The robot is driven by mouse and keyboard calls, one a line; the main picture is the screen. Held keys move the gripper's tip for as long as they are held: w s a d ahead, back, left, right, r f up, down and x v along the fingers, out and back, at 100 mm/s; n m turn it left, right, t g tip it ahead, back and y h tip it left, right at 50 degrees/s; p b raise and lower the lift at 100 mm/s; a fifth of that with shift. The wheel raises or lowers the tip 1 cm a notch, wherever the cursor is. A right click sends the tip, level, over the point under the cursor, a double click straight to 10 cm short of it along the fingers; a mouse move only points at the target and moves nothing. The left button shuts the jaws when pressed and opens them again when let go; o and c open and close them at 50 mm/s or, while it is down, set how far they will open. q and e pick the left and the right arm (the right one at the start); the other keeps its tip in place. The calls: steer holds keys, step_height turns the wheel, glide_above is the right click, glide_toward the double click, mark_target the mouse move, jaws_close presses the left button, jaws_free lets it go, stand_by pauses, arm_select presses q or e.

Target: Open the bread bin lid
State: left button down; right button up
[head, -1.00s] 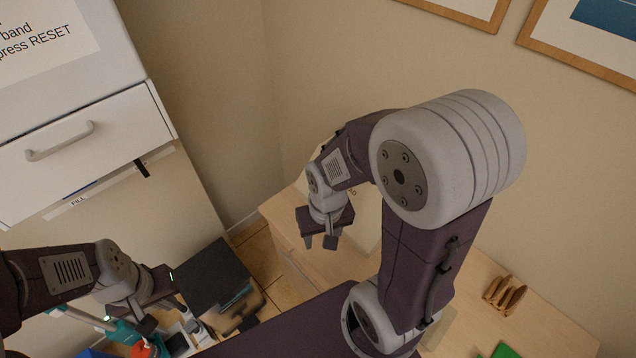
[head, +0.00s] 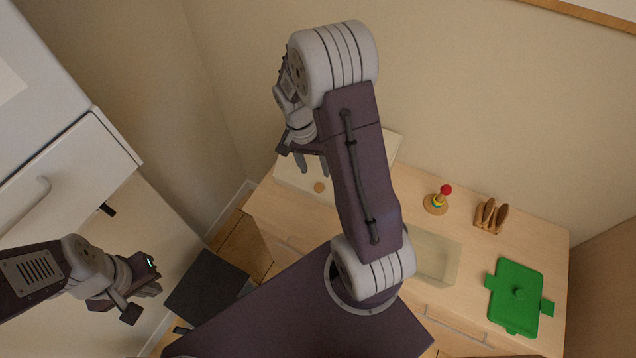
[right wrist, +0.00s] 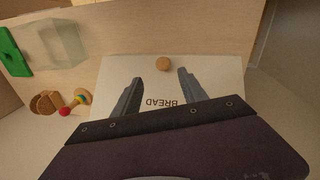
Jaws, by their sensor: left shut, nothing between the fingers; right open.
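The bread bin (head: 290,176) is a cream box at the back left of the wooden counter, partly hidden behind my right arm. In the right wrist view its cream lid (right wrist: 208,72) carries the word BREAD and a round wooden knob (right wrist: 163,63). The knob also shows in the head view (head: 319,187). The lid looks down. My right gripper (head: 313,171) is open and empty over the bin. In the right wrist view its fingertips (right wrist: 160,74) are either side of the knob's line, apart from it. My left gripper (head: 143,299) is shut and empty, away at the left.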

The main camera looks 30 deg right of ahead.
mark_target(318, 187)
steer(key=f, duration=0.5)
steer(key=s+f+p, duration=0.1)
steer(key=f, duration=0.2)
steer(key=shift+d+f, duration=0.3)
steer(key=shift+f, duration=0.05)
steer(key=shift+w+a, duration=0.1)
steer(key=shift+w, duration=0.05)
steer(key=c, duration=0.3)
jaws_close()
stand_by(0.4)
